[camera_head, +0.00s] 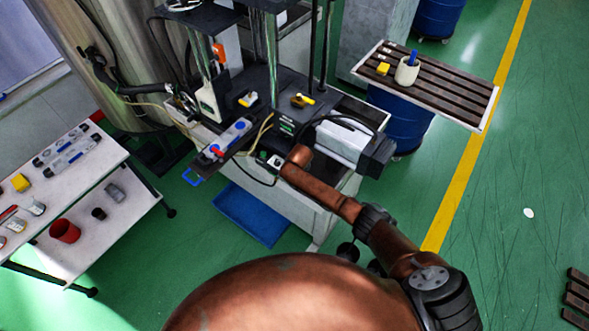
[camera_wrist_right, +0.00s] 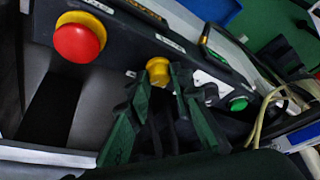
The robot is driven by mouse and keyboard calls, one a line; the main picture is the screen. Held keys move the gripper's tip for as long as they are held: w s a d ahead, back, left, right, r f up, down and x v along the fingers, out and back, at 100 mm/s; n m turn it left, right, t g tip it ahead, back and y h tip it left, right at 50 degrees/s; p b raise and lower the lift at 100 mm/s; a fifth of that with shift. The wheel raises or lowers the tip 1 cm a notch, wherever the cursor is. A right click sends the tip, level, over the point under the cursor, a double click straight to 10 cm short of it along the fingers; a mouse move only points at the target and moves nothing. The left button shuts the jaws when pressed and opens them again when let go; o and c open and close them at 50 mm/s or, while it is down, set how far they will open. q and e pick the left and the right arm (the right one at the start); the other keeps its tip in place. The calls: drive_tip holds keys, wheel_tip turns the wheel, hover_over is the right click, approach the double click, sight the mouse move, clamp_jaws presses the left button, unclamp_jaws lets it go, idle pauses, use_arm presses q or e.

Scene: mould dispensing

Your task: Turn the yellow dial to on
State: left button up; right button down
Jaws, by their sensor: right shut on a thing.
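The yellow dial (camera_wrist_right: 158,70) sits on the dark front panel (camera_wrist_right: 115,35) of the machine in the right wrist view. My right gripper (camera_wrist_right: 160,84) has its two dark green fingers on either side of the dial, shut on it. The fingers partly cover the dial, and I cannot read its setting. In the head view my right arm reaches from the lower right to the front of the machine (camera_head: 330,170). The gripper and the dial cannot be made out there. My left gripper is not in view.
A red button (camera_wrist_right: 79,43) and a green button (camera_wrist_right: 238,104) flank the dial on the panel. Loose yellow cables (camera_wrist_right: 262,118) hang at the right. A shelf table (camera_head: 110,165) stands left, and a slatted table (camera_head: 455,95) at the back right.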

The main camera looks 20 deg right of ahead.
drive_tip(key=shift+f+m, duration=0.1)
drive_tip(key=shift+m, duration=0.6)
drive_tip(key=c, duration=1.7)
unclamp_jaws()
drive_tip(key=v, duration=1.2)
drive_tip(key=shift+w+a, duration=0.1)
drive_tip(key=shift+a, duration=0.15)
